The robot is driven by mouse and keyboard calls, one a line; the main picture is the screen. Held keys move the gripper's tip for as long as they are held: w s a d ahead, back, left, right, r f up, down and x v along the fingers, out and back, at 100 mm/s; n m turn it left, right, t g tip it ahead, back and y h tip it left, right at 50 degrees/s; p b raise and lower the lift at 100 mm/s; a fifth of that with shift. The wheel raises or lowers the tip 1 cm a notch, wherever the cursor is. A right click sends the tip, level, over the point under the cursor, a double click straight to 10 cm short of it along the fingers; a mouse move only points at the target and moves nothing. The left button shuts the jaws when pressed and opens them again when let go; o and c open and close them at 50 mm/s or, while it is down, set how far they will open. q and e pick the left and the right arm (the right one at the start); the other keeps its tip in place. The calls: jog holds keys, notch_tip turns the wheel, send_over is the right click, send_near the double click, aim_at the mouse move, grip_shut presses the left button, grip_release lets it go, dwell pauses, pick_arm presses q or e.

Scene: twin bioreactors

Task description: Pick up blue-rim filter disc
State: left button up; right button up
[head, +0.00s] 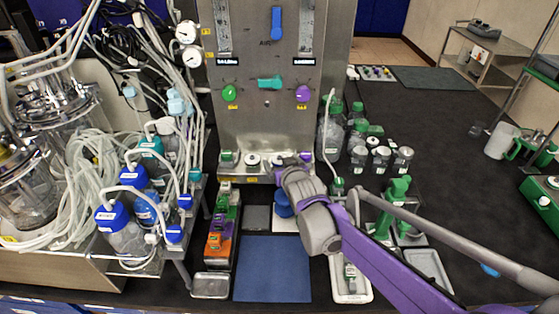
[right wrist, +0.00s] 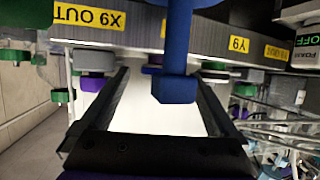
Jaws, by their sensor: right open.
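A blue round piece (head: 283,204), which looks like the blue-rim filter disc, stands at a white square pad (head: 287,226) below the panel. My right gripper is just above and beside it in the head view, its fingers largely hidden by the wrist. In the right wrist view my right gripper (right wrist: 161,76) is open, with a finger at each side. A dark blue post with a wider block at its end (right wrist: 174,88) shows between the fingers; I cannot tell whether this is the disc, and no contact shows. My left gripper is not in view.
The metal panel (head: 232,130) with its ledge of fittings stands close behind my right gripper. A rack of coloured blocks (head: 222,225) is at left, a blue mat (head: 272,268) in front. Green-capped bottles (head: 330,135) stand at right, and a white tray (head: 341,287) lies under my arm.

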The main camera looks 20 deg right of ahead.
jog(key=c, duration=1.4)
jog(key=shift+r, duration=0.15)
notch_tip(320, 180, up, 10)
jog(key=p, duration=0.1)
